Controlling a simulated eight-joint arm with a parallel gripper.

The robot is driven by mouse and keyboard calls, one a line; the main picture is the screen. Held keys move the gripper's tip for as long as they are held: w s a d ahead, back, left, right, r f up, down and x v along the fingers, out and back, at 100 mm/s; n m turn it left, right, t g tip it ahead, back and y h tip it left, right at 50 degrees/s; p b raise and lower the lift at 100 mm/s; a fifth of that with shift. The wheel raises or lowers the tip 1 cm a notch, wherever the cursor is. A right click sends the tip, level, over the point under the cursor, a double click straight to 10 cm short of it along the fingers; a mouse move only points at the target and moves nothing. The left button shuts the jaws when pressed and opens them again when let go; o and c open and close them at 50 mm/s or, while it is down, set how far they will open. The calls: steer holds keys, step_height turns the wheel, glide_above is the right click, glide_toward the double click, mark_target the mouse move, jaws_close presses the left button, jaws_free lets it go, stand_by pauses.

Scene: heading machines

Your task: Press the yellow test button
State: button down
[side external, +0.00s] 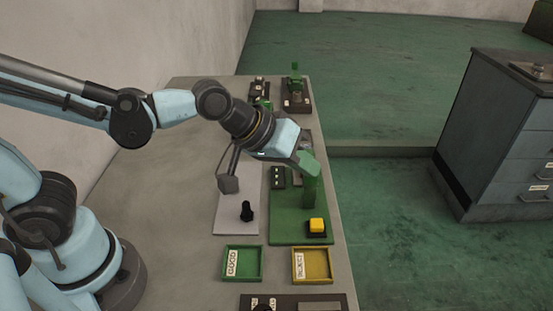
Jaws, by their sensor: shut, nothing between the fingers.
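My gripper (310,168) is shut and empty. It points down and to the right beyond the button, at the upper part of a green upright post (311,190) on that plate. From this view I cannot tell whether my fingertips touch the post. Nothing covers the button.
A green GOOD tray (255,265) and a yellow REJECT tray (327,266) lie nearer. A grey plate with a black knob (247,211) is left of the button. More fixtures (296,96) stand at the far end. A drawer cabinet (500,130) stands beyond the bench.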

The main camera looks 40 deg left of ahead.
mark_target(312, 223)
steer(key=d, duration=0.1)
steer(key=d+h, duration=0.1)
steer(key=shift+w+d+f, duration=0.15)
steer(key=shift+d, duration=0.25)
steer(key=shift+f, duration=0.15)
steer(key=shift+f, duration=4.25)
steer(key=shift+f, duration=0.2)
steer(key=shift+f, duration=0.25)
steer(key=shift+f, duration=0.55)
steer(key=shift+r, duration=1)
